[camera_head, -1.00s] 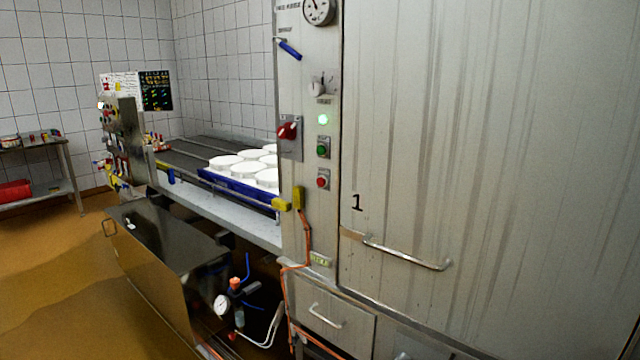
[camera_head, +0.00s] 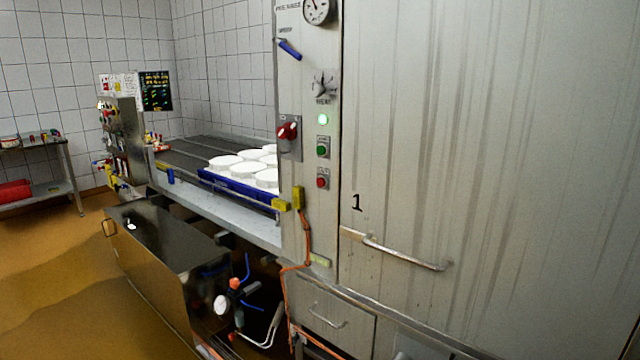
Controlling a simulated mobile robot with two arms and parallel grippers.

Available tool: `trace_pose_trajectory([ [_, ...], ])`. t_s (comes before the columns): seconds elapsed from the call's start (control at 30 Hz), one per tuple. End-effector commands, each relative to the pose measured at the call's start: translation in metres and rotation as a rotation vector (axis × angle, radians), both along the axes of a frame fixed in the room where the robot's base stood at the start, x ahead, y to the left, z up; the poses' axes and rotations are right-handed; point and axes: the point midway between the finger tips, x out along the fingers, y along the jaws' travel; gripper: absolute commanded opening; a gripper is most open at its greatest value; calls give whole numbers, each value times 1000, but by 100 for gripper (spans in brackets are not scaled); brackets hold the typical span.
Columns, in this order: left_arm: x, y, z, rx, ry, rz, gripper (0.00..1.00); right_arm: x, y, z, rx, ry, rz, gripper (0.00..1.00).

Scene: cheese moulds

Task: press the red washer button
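A steel washer cabinet (camera_head: 480,150) fills the right of the head view. On its narrow control panel (camera_head: 310,225) a small red button (camera_head: 321,183) sits in a square plate. A green button (camera_head: 321,150) is above it, and a lit green lamp (camera_head: 322,119) is above that. A larger red rotary switch (camera_head: 287,132) is mounted to the left of the buttons. Neither of my grippers shows in the view, and nothing covers the red button.
White round moulds (camera_head: 232,161) sit in a blue tray (camera_head: 240,188) on the conveyor left of the panel. An orange cable (camera_head: 305,240) hangs below. A door handle (camera_head: 405,252) sticks out at right. Open brown floor (camera_head: 50,260) is at left.

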Motion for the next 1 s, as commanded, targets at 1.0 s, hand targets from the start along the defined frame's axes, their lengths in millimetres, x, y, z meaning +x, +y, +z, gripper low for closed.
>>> trace_pose_trajectory([
  [1.0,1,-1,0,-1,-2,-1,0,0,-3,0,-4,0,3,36],
])
